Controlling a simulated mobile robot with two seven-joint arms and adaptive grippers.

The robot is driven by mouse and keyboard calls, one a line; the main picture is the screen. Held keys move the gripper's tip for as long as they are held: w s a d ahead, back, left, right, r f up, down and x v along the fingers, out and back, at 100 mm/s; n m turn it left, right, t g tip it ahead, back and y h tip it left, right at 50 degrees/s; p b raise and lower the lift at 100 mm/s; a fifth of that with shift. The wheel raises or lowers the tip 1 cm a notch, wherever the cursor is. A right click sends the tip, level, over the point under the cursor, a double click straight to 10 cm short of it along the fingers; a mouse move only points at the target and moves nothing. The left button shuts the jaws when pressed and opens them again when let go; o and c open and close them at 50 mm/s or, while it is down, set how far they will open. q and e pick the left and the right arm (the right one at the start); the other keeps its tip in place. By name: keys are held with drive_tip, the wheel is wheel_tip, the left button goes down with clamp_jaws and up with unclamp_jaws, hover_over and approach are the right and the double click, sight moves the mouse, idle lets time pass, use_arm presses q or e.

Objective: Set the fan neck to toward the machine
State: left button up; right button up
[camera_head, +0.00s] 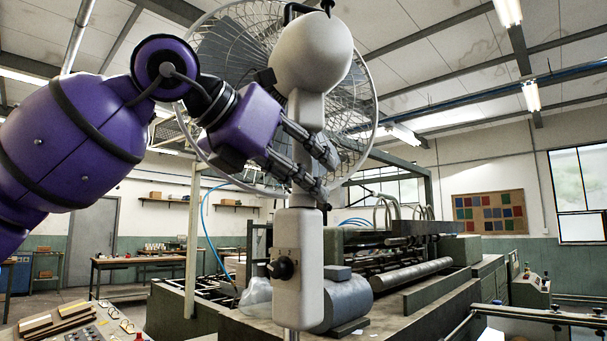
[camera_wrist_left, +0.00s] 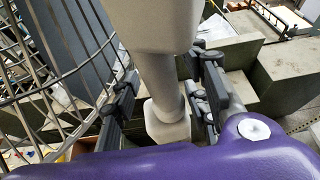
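The fan has a pale rounded motor housing (camera_head: 312,52) on top and a wire cage (camera_head: 215,50) behind it, so the housing's back faces me. Its pale neck (camera_head: 305,112) runs down to a control box (camera_head: 298,240) with a dark knob (camera_head: 282,268). My left gripper (camera_head: 318,168) is at the neck, below the housing. In the left wrist view the neck (camera_wrist_left: 162,85) stands between the two fingers of the left gripper (camera_wrist_left: 165,95), with a visible gap at the left finger. The fingers are apart. My right gripper is not in view.
The machine (camera_head: 440,300) with its rollers (camera_head: 410,275) lies behind and right of the fan. The wire cage (camera_wrist_left: 40,80) is close to the left finger in the wrist view. A wooden table (camera_head: 125,262) stands farther back.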

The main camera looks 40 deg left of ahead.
use_arm(q)
drive_tip(key=shift+s+d, duration=0.1)
drive_tip(key=shift+s+r, duration=0.15)
drive_tip(key=shift+s, duration=0.05)
drive_tip(key=v, duration=1.1)
drive_tip(key=shift+s, duration=0.2)
